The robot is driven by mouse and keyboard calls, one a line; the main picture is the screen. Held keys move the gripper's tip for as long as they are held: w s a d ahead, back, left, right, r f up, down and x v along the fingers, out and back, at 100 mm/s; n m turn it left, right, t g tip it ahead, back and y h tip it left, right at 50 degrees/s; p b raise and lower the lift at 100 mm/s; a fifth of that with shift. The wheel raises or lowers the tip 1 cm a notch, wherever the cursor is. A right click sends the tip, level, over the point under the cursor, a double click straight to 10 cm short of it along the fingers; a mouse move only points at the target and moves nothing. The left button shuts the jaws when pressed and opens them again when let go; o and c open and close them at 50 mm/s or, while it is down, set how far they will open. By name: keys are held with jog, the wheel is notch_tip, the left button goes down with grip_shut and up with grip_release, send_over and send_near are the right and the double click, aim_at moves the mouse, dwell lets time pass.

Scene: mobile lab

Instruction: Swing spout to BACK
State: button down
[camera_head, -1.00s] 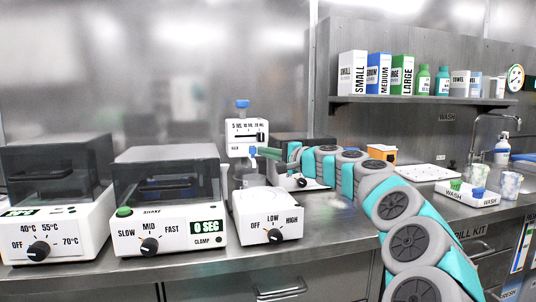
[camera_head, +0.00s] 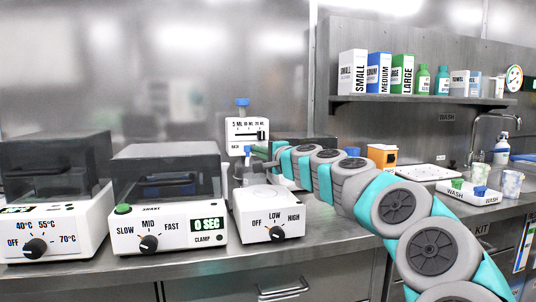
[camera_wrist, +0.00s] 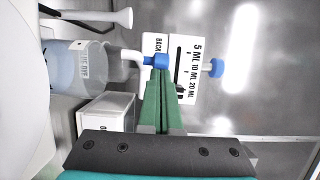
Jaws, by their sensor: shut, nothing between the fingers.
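The dispenser (camera_head: 247,133) is a white box with a 5, 10 and 20 ML scale and a blue top knob (camera_head: 242,102). Its spout (camera_wrist: 131,57) is a white bent tube with a blue collar (camera_wrist: 160,61), beside the BACK label in the wrist view. The collar also shows small below the box in the head view. My gripper (camera_wrist: 160,86) has green fingers, shut and empty, with the tips at or very near the collar. Contact is hard to tell. In the head view my gripper (camera_head: 258,150) is just right of the collar, partly hidden by my wrist.
A white OFF/LOW/HIGH unit (camera_head: 268,220) stands in front of the dispenser, with a shaker (camera_head: 168,228) to its left. A clear labelled vessel (camera_wrist: 75,65) is near the spout. A shelf (camera_head: 425,99) with boxes and bottles is at right.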

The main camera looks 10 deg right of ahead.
aim_at(247, 151)
jog(key=a, duration=0.3)
jog(key=shift+a, duration=0.1)
jog(key=shift+w+a+b, duration=0.15)
jog(key=shift+w+a, duration=0.1)
jog(key=shift+a, duration=0.35)
jog(key=shift+w+a+b, duration=0.15)
jog(key=shift+w+a, duration=0.05)
jog(key=shift+a, duration=0.35)
jog(key=v, duration=0.4)
jog(key=shift+d+b, duration=0.3)
jog(key=shift+d, duration=0.1)
jog(key=s+a, duration=0.1)
jog(key=s, duration=0.5)
jog(key=s+a, duration=0.1)
jog(key=s, duration=0.2)
jog(key=shift+s+a, duration=0.2)
jog(key=shift+a, duration=0.15)
